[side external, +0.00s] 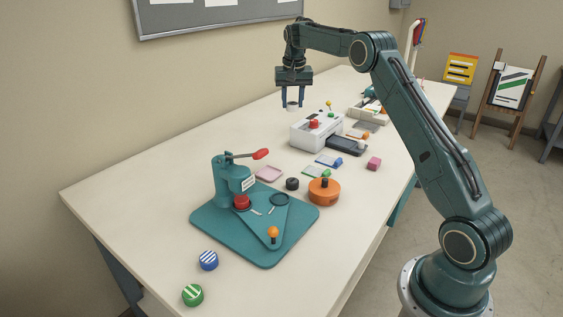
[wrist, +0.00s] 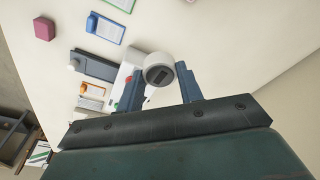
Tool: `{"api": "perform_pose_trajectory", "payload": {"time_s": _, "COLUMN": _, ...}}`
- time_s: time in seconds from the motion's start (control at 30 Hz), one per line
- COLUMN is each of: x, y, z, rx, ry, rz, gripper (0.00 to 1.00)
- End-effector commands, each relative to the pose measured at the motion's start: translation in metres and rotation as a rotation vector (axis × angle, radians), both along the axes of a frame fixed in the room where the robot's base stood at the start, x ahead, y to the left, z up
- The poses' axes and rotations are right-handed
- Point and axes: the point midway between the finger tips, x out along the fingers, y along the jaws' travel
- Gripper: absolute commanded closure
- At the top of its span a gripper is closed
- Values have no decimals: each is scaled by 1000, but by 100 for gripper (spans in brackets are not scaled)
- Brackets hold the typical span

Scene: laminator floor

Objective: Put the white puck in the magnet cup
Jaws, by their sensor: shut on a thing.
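My gripper (side external: 293,99) points down, high over the far left part of the table. Its two blue fingers are shut on the white puck (side external: 293,107). In the wrist view the white puck (wrist: 158,57) sits between the fingertips, with a dark grey patch on its facing side. It appears to be held clear of the tabletop.
A teal press (side external: 228,182) with a red-tipped lever stands on a teal base. Blue (side external: 208,260) and green (side external: 193,295) striped pucks lie at the front. The table's left side is clear.

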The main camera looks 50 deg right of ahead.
Motion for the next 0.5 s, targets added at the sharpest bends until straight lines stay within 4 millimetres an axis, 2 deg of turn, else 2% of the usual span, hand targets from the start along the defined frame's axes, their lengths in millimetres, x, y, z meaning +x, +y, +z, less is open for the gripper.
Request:
{"api": "perform_pose_trajectory", "payload": {"time_s": 0.27, "x": -4, "y": 21, "z": 7, "rx": -5, "ry": 4, "rz": 85, "gripper": 86}}
{"api": "perform_pose_trajectory", "payload": {"time_s": 0.5, "x": -15, "y": 60, "z": 16, "rx": -12, "ry": 11, "rz": 247, "gripper": 86}}
